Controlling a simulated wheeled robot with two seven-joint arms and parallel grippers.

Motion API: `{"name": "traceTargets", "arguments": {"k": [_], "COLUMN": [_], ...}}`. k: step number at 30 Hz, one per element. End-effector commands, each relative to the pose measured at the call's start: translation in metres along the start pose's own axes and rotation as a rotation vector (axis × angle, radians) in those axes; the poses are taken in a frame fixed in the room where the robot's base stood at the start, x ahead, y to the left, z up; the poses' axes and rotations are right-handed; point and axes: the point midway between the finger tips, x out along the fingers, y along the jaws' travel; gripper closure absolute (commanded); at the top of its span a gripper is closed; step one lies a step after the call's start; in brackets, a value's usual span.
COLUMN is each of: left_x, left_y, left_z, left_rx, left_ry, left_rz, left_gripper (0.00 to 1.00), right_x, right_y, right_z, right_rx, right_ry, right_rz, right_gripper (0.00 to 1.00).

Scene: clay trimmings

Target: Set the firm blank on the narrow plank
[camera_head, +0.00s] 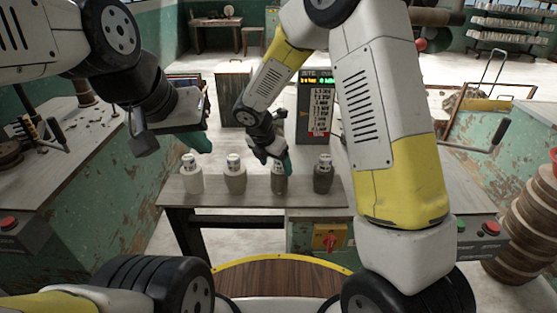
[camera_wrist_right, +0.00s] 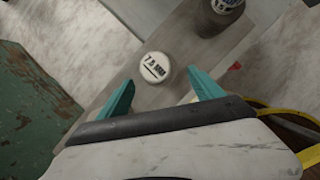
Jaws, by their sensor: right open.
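Several cylindrical clay blanks with pale caps stand upright in a row on a narrow grey board-like top (camera_head: 300,200) in the head view: a pale one (camera_head: 190,180), a grey-beige one (camera_head: 234,182), a dark grey one (camera_head: 279,184) and a darker one (camera_head: 323,179). In the right wrist view, a cap marked 7.5 MPa (camera_wrist_right: 156,67) lies between the spread teal fingers of my right gripper (camera_wrist_right: 162,92), apparently apart from both. My right gripper (camera_head: 284,160) hangs over the dark grey blank. My left gripper (camera_head: 200,138) is above and behind the pale blank; its jaw gap is unclear.
A display board (camera_head: 318,105) with a list of readings stands behind the row. A red switch (camera_head: 328,237) is on the bench front. A pile of round discs (camera_head: 525,235) stands at right. A green worn bench (camera_head: 85,185) is at left.

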Motion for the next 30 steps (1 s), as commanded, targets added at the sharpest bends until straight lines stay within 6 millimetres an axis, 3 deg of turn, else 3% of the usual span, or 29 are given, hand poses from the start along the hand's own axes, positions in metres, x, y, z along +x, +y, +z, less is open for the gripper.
{"name": "traceTargets", "arguments": {"k": [4, 11, 14, 17, 21, 26, 30], "left_x": [0.0, 0.0, 0.0, 0.0, 0.0, 0.0, 0.0], "left_y": [0.0, 0.0, 0.0, 0.0, 0.0, 0.0, 0.0], "left_z": [0.0, 0.0, 0.0, 0.0, 0.0, 0.0, 0.0], "left_rx": [0.0, 0.0, 0.0, 0.0, 0.0, 0.0, 0.0], "left_ry": [0.0, 0.0, 0.0, 0.0, 0.0, 0.0, 0.0], "left_rz": [0.0, 0.0, 0.0, 0.0, 0.0, 0.0, 0.0], "left_gripper": [1.0, 1.0, 1.0, 1.0, 1.0, 1.0, 1.0], "right_x": [-0.03, -0.054, -0.068, -0.093, -0.139, -0.184, -0.217], "right_y": [0.0, -0.001, -0.013, -0.041, -0.1, -0.164, -0.211], "right_z": [0.001, 0.001, 0.01, 0.025, 0.041, 0.039, 0.025], "right_rx": [0.001, 0.011, 0.103, 0.32, 0.778, 1.32, 1.779], "right_ry": [-0.002, 0.0, 0.005, 0.022, 0.073, 0.164, 0.277], "right_rz": [0.003, 0.002, 0.006, 0.019, 0.046, 0.079, 0.11], "right_gripper": [0.24, 0.24, 0.24, 0.24, 0.24, 0.24, 0.24]}}
